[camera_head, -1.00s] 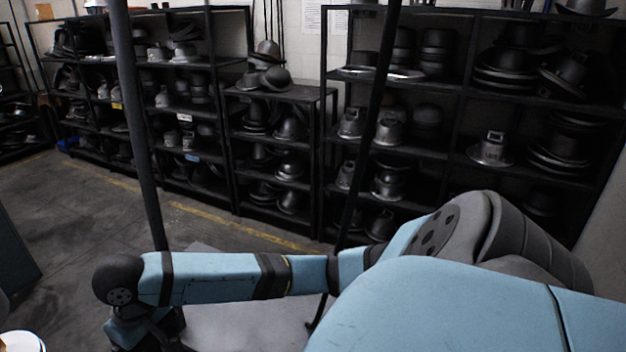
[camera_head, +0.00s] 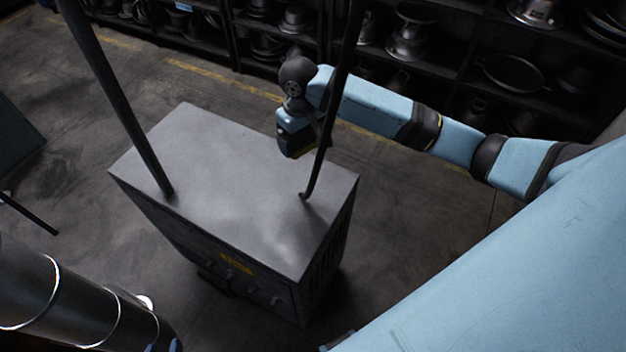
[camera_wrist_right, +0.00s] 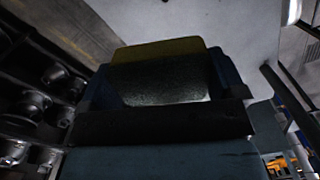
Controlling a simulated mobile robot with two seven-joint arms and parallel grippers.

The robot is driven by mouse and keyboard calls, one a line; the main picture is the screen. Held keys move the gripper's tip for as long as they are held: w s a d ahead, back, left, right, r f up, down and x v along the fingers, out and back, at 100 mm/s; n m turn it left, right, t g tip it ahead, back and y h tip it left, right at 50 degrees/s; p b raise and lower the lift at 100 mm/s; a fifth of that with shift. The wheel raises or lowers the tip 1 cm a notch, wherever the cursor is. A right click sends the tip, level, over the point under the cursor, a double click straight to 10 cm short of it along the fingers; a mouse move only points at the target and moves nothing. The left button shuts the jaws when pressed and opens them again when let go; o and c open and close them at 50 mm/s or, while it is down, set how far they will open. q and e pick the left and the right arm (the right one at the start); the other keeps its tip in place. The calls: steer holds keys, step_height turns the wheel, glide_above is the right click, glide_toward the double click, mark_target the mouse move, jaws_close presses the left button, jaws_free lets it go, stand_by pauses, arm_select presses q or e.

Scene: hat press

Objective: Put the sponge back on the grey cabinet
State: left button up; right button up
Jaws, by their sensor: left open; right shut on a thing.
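The grey cabinet (camera_head: 235,195) stands on the floor in the middle of the head view, its flat top largely bare. My right gripper (camera_head: 292,143) hangs at the far right edge of the cabinet top, pointing down. In the right wrist view my right gripper (camera_wrist_right: 165,78) is shut on the sponge (camera_wrist_right: 157,48), which has a yellow side and a dark side. The cabinet top (camera_wrist_right: 235,30) shows behind the sponge there. The gap between sponge and cabinet cannot be judged.
Two dark poles (camera_head: 118,95) (camera_head: 335,95) cross the view over the cabinet; the right one passes close to my right gripper. Shelves of metal hat moulds (camera_head: 410,35) line the back.

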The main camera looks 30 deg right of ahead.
steer(key=f, duration=0.1)
steer(key=d+f, duration=0.1)
steer(key=f, duration=0.1)
steer(key=shift+w+f, duration=0.1)
steer(key=shift+f, duration=0.05)
glide_above(307, 193)
step_height(307, 193, down, 13)
steer(key=shift+f+p, duration=0.1)
steer(key=shift+p, duration=0.2)
steer(key=shift+f, duration=0.5)
step_height(307, 193, down, 3)
steer(key=shift+f, duration=0.1)
arm_select(q)
steer(key=shift+s+r, duration=0.1)
steer(key=shift+s, duration=0.05)
steer(key=shift+d+r, duration=0.1)
arm_select(e)
steer(key=shift+f, duration=0.15)
steer(key=o, duration=0.6)
steer(key=shift+c, duration=0.2)
